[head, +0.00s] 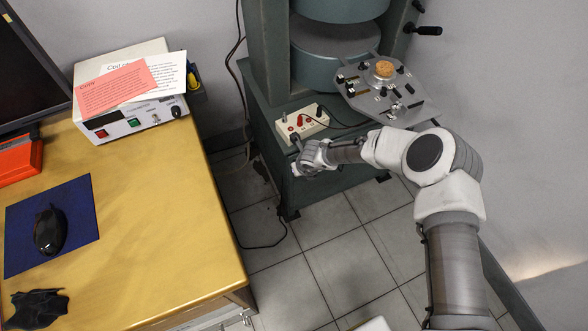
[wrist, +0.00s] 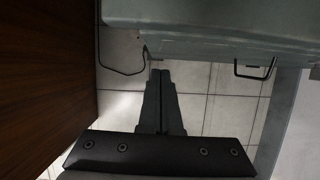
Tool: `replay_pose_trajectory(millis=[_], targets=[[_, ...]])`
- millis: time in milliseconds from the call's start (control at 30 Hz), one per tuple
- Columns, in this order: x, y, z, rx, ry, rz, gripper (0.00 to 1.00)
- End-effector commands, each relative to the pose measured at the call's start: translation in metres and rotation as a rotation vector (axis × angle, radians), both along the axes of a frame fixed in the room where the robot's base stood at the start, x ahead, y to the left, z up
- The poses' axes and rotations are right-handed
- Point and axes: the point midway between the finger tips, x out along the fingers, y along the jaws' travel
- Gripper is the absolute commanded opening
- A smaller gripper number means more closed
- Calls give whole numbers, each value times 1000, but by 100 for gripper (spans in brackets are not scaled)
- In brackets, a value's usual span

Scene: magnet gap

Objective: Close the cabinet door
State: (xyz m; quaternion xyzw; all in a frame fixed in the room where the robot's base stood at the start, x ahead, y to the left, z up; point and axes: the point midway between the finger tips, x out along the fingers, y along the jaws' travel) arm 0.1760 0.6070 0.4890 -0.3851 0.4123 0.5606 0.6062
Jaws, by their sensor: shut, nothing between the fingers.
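My gripper (wrist: 158,75) is shut and empty in the wrist view, its two dark fingers side by side above the tiled floor. In the head view my gripper end (head: 300,170) is beside the front of the green magnet stand's base (head: 335,190). A brown wooden panel (wrist: 45,90) fills the left of the wrist view, apart from the fingers. A grey-green surface (wrist: 215,25) spans the top of that view, close beyond the fingertips; I cannot tell whether they touch. I cannot make out which surface is the cabinet door.
The wooden desk (head: 170,250) on the left holds a mouse (head: 50,231) on a blue mat and a white instrument box (head: 130,120) with papers. A power strip (head: 301,124) lies on the stand. Tiled floor (head: 285,290) is open between desk and stand, with a loose black cable.

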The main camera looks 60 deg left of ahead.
Motion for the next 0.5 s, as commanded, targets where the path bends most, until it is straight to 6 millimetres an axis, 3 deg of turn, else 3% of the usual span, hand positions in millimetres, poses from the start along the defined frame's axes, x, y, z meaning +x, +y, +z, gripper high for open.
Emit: replay_pose_trajectory(millis=[100, 300, 500], targets=[[6, -8, 0, -7, 1, -1, 0], [6, -25, 47, -6, -2, 1, 0], [5, -39, 77, -8, 0, -1, 0]])
